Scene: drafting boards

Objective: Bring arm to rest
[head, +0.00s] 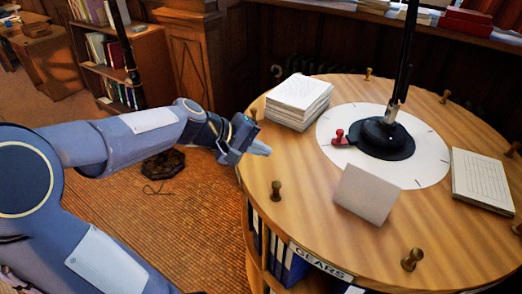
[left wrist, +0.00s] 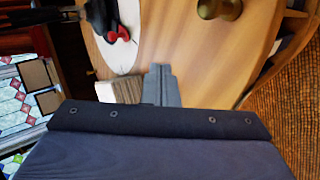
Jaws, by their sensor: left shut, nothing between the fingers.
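My left arm comes in from the left in the head view. Its gripper (head: 259,148) is at the left edge of the round wooden table (head: 285,167), near the stack of paper, with nothing in it. In the left wrist view the gripper's fingers (left wrist: 161,85) are together and empty, with the table top (left wrist: 205,60) and the paper stack (left wrist: 118,90) beyond them. My right gripper does not show in either view.
On the table are a stack of white paper (head: 298,100), a white disc (head: 425,170) with a black lamp base (head: 385,138), a red stamp (head: 340,137), a tilted blank card (head: 366,193), a lined pad (head: 483,177) and several brass knobs around the rim. A bookcase (head: 150,55) stands behind my arm.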

